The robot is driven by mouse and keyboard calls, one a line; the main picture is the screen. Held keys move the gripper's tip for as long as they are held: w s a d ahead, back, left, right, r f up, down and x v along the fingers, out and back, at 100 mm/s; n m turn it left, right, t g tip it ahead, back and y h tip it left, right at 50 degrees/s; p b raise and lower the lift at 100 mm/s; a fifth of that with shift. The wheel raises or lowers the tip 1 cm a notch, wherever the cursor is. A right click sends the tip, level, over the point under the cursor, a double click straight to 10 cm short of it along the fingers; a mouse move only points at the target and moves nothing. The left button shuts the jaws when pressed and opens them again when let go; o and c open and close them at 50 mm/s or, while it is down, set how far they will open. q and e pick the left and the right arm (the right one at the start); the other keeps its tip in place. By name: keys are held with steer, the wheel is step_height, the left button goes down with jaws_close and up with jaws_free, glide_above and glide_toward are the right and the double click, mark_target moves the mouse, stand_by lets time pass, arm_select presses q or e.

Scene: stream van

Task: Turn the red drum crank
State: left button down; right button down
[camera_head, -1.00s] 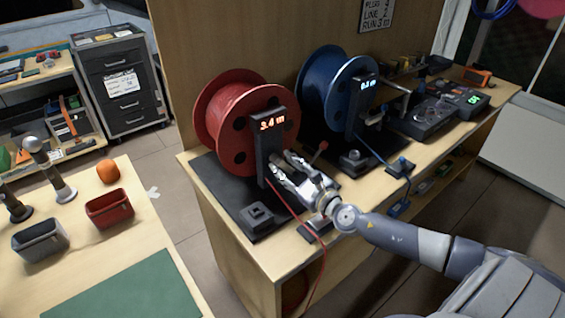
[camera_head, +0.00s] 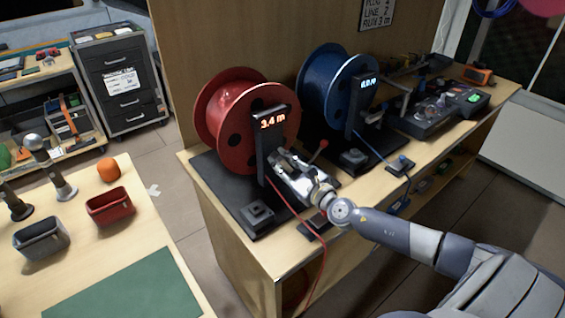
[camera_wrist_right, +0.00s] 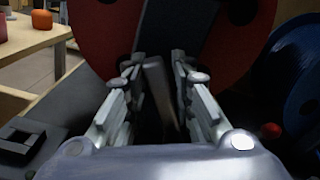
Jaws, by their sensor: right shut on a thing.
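The red drum (camera_head: 217,108) stands on a black base on the wooden bench, with a dark post in front whose display (camera_head: 273,119) reads 3.4 m. It also shows in the right wrist view (camera_wrist_right: 100,30). My right gripper (camera_head: 279,160) is at the front of the drum, beside the post. In the right wrist view its fingers (camera_wrist_right: 158,85) are on either side of a dark grey bar, the crank handle (camera_wrist_right: 157,88), and are shut on it. The crank's far end is hidden. My left gripper is in neither current view.
The blue drum (camera_head: 326,92) stands to the right with its own display. A small lever with a red knob (camera_head: 322,144) is close to my right gripper. A red cable (camera_head: 322,262) hangs over the bench's front edge. A dark square block (camera_head: 257,214) sits on the base's front corner.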

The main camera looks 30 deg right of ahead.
stand_by(0.7)
steer(key=shift+f+m, duration=0.1)
steer(key=shift+m, duration=0.2)
steer(key=m+b, duration=0.1)
steer(key=m, duration=0.1)
steer(key=shift+d+m, duration=0.1)
steer(key=shift+m, duration=0.3)
steer(key=shift+m+b, duration=0.35)
steer(key=shift+m, duration=0.35)
steer(key=shift+d+m, duration=0.1)
steer(key=shift+m, duration=0.9)
stand_by(0.5)
steer(key=c, duration=1.6)
jaws_free()
steer(key=shift+o, duration=0.2)
steer(key=s, duration=1.2)
steer(key=shift+d, duration=0.45)
